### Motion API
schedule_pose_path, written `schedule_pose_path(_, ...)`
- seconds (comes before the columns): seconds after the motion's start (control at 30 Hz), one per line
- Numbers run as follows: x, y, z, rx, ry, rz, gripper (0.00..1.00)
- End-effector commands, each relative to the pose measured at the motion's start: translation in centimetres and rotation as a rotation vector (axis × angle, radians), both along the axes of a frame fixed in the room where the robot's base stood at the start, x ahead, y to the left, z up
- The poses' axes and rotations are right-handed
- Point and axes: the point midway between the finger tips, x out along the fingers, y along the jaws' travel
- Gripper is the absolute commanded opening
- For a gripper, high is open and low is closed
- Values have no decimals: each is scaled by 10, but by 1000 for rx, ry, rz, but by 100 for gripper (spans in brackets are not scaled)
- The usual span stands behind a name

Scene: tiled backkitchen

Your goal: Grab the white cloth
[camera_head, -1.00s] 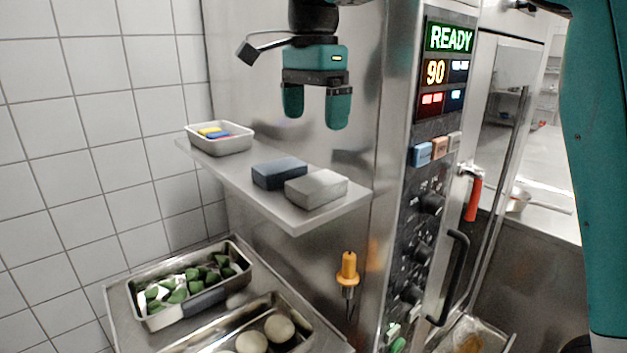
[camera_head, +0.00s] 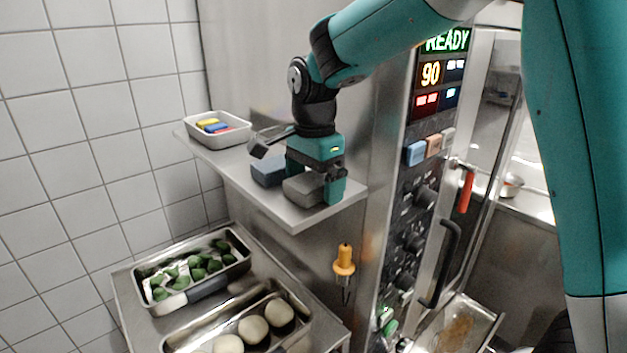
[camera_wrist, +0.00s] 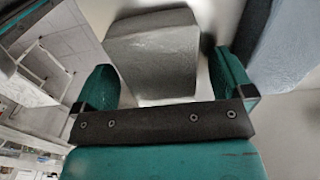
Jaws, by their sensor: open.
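The white cloth, a folded block that looks light grey here, lies on the steel wall shelf (camera_head: 285,213) near its front right end. It shows in the head view (camera_head: 302,190), partly behind my gripper (camera_head: 316,182). In the wrist view the cloth (camera_wrist: 155,48) sits between the two teal fingers of my gripper (camera_wrist: 165,85). The fingers are open, one to each side of it. A gap shows beside the right finger; I cannot tell whether the left finger touches it.
A folded dark blue cloth (camera_head: 266,173) lies close beside the white one, near a finger. A tray (camera_head: 222,138) with coloured items stands at the shelf's far left end. The control panel (camera_head: 425,170) rises at the right. Food pans (camera_head: 190,272) stand below.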

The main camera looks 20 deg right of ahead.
Motion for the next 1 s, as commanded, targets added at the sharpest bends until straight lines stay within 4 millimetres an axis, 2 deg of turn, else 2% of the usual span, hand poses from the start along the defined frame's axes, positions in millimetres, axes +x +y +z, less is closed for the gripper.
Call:
schedule_pose_path(0.1, 0, 0, 0, 0, 0, 0, 99)
schedule_pose_path(0.13, 0, 0, 0, 0, -1, 0, 94)
schedule_pose_path(0.3, 0, 0, 0, 0, -1, 0, 55)
schedule_pose_path(0.37, 0, 0, 0, 0, -1, 0, 45)
schedule_pose_path(0.77, 1, 0, 7, 1, -4, 0, 45)
schedule_pose_path(0.87, 1, 0, 16, 1, -4, 0, 45)
schedule_pose_path(1.0, 2, 0, 42, 1, -8, 0, 45)
